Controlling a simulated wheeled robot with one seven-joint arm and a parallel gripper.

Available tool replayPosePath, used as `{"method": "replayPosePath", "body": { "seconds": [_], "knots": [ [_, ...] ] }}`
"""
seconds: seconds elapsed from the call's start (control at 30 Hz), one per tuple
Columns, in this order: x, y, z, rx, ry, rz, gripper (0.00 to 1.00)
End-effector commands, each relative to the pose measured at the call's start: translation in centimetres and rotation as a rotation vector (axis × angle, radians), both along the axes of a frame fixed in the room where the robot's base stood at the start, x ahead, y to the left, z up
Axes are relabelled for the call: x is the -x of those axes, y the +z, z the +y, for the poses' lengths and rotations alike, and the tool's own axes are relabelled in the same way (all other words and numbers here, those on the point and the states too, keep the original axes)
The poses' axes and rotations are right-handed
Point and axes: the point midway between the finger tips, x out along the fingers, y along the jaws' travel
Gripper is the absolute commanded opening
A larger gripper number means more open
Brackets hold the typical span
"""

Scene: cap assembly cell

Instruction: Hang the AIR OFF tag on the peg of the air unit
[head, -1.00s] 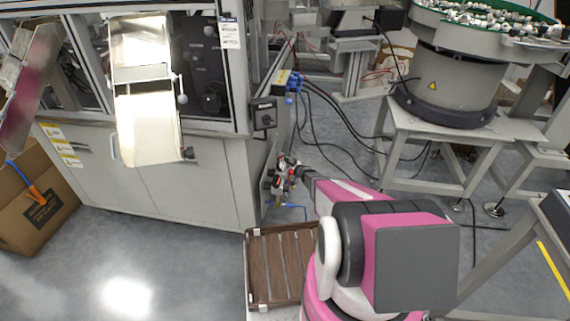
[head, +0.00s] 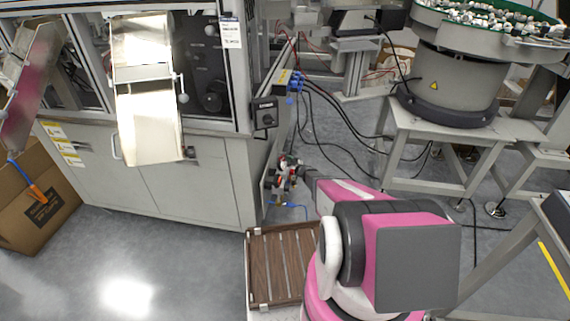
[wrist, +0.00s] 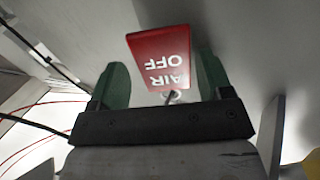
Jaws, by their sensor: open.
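The red AIR OFF tag (wrist: 158,45), with white letters upside down in the picture, shows in the wrist view between the green fingers of my gripper (wrist: 160,64). The fingers are apart, with a gap between the tag and the left finger; the right finger is close by the tag's edge. A small grey metal piece (wrist: 173,97) shows at the tag's lower edge; I cannot tell whether it is the peg.
The grey machine cabinet (head: 190,187) stands to the left. Cables (head: 340,118) run from its side across the floor. A brown slatted tray (head: 272,268) is beside my arm. A bowl feeder (head: 450,85) on a stand is to the right.

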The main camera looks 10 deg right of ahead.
Motion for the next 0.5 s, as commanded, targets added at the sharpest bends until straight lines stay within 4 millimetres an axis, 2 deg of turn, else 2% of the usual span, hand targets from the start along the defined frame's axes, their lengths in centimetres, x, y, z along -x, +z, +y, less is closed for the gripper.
{"method": "replayPosePath", "body": {
  "seconds": [0.27,0.5],
  "knots": [
    [0.7,0.0,0.2,0.002,0.013,-0.001,0.84],
    [3.2,0.2,-2.3,0.001,0.006,-0.001,0.84]
  ]
}}
